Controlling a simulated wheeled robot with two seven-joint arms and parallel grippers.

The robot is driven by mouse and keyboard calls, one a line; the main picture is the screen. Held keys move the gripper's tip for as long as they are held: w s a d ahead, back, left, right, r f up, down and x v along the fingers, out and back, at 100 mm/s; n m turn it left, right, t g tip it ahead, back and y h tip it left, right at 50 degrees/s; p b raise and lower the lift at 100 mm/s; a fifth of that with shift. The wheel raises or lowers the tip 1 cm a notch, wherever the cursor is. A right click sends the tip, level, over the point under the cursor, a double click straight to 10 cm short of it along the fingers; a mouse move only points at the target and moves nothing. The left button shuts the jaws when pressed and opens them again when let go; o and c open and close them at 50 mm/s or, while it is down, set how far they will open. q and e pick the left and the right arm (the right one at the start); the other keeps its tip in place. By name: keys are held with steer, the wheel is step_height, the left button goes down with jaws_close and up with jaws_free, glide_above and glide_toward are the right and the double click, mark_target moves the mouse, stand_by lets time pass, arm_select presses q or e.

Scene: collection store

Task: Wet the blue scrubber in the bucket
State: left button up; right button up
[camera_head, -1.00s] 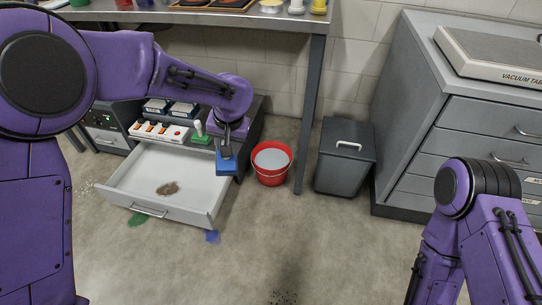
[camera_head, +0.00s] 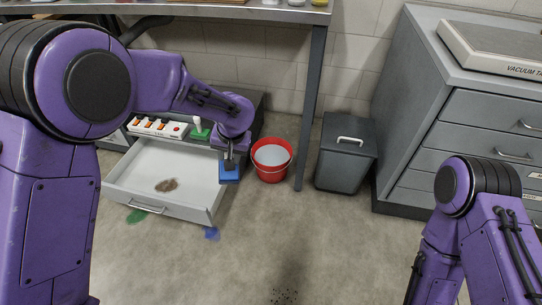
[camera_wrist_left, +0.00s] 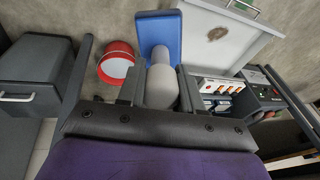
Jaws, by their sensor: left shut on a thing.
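The blue scrubber (camera_head: 229,172) has a flat blue block and a grey handle. My left gripper (camera_head: 229,152) is shut on its handle and holds it above the right edge of the open drawer, just left of the bucket. In the left wrist view, the scrubber (camera_wrist_left: 160,35) stands out beyond my left gripper (camera_wrist_left: 158,88). The red bucket (camera_head: 271,174) stands on the floor, with pale grey contents and a wire handle; it also shows in the left wrist view (camera_wrist_left: 116,72). The scrubber and bucket look apart. My right gripper is out of view.
The open white drawer (camera_head: 143,206) has a brown stain inside. A green-handled brush (camera_head: 198,131) stands behind it. A grey lidded bin (camera_head: 345,155) and table leg (camera_head: 311,110) are right of the bucket. Green and blue stains mark the floor; the front floor is clear.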

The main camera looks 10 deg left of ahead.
mark_target(235, 182)
arm_select(q)
step_height(235, 182, down, 13)
steer(key=b, duration=0.4)
steer(key=shift+b, duration=0.35)
step_height(235, 182, down, 14)
steer(key=b, duration=0.7)
stand_by(0.4)
stand_by(1.9)
step_height(235, 182, up, 4)
steer(key=p, duration=0.4)
steer(key=shift+r, duration=0.1)
